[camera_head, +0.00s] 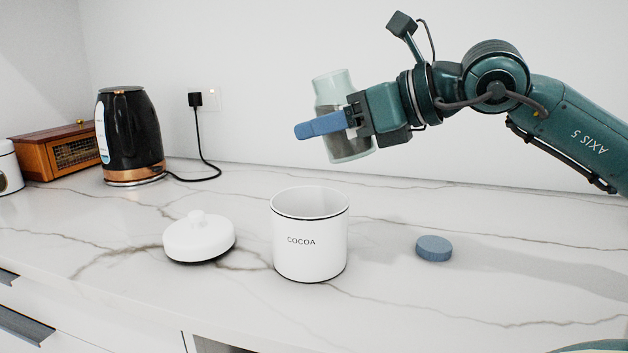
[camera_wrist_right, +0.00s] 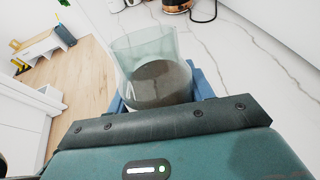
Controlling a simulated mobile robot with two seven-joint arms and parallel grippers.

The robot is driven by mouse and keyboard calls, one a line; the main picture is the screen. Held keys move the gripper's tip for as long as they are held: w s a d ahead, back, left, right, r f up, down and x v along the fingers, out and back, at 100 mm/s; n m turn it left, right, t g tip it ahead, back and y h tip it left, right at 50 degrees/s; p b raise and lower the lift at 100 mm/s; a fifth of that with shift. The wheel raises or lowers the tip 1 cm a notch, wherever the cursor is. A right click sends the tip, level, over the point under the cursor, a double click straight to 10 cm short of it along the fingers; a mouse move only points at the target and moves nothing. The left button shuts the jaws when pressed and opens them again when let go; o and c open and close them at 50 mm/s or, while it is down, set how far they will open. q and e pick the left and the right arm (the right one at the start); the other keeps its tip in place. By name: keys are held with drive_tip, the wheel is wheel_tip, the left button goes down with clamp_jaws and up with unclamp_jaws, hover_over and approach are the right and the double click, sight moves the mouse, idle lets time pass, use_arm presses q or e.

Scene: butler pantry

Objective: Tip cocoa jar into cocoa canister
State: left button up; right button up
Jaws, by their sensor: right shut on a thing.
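The cocoa jar (camera_head: 333,88) is clear pale-green glass with dark cocoa in its lower part. It is held in the air above and behind the canister, mouth up, leaning slightly left. My right gripper (camera_head: 312,128) is shut around its middle with blue fingers. The right wrist view shows the jar (camera_wrist_right: 148,55) between the fingers, the cocoa at its base. The white cocoa canister (camera_head: 309,245), labelled COCOA, stands upright and open on the counter; its inside bottom is hidden. My left gripper is not in view.
The white canister lid (camera_head: 199,240) lies left of the canister. A blue jar cap (camera_head: 434,248) lies to its right. The marble counter (camera_head: 390,290) is otherwise mostly clear.

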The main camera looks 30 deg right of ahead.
sight(309, 224)
drive_tip(key=shift+f, duration=0.5)
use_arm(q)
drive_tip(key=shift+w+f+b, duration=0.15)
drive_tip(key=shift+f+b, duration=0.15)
use_arm(e)
drive_tip(key=shift+a, duration=0.1)
drive_tip(key=shift+g+h, duration=0.6)
drive_tip(key=shift+g, duration=0.3)
drive_tip(key=shift+s+d+f, duration=0.1)
drive_tip(key=shift+s+f, duration=0.1)
drive_tip(key=shift+f, duration=0.95)
drive_tip(key=shift+s+d+f, duration=0.1)
drive_tip(key=shift+s+f, duration=0.1)
drive_tip(key=shift+f, duration=0.95)
use_arm(q)
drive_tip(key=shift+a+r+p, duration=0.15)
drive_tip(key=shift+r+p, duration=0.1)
drive_tip(key=shift+p, duration=0.35)
use_arm(e)
drive_tip(key=shift+s+g, duration=0.1)
drive_tip(key=shift+g, duration=0.2)
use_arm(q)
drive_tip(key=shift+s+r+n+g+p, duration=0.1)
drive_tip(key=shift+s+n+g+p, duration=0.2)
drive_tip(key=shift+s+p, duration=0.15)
use_arm(e)
drive_tip(key=shift+d+f, duration=0.1)
drive_tip(key=shift+f, duration=0.05)
